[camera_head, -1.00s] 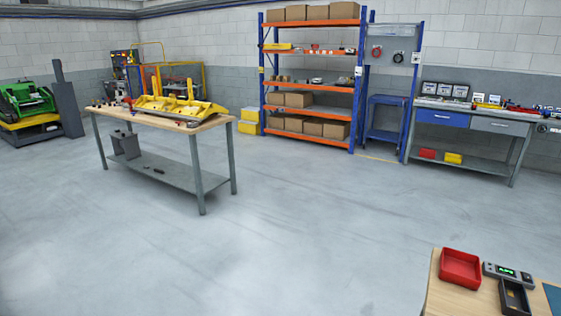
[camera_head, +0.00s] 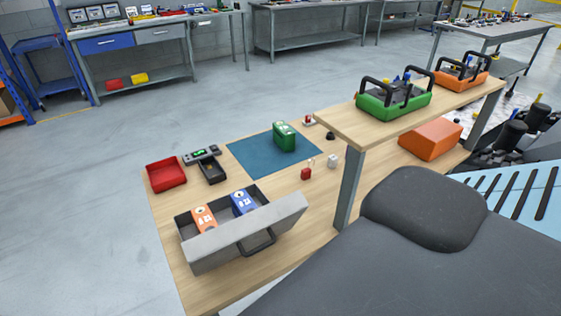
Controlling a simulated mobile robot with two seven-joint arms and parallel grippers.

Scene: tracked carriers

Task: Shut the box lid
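A grey box (camera_head: 181,228) stands on the near left part of the wooden table. Its dark interior is open to view and holds an orange-and-white item (camera_head: 203,217) and a blue-and-white item (camera_head: 243,201). The light grey lid (camera_head: 230,236), with a dark handle (camera_head: 258,243), stands open along the side nearest me and tilts towards me. It hides part of the interior. Neither of my grippers shows in the view.
The table (camera_head: 285,215) also carries a red tray (camera_head: 166,173), a meter (camera_head: 203,154), a small black tray (camera_head: 211,171) and a green case (camera_head: 284,136) on a blue mat (camera_head: 250,152). A raised shelf (camera_head: 350,127) at right bears green and orange carriers.

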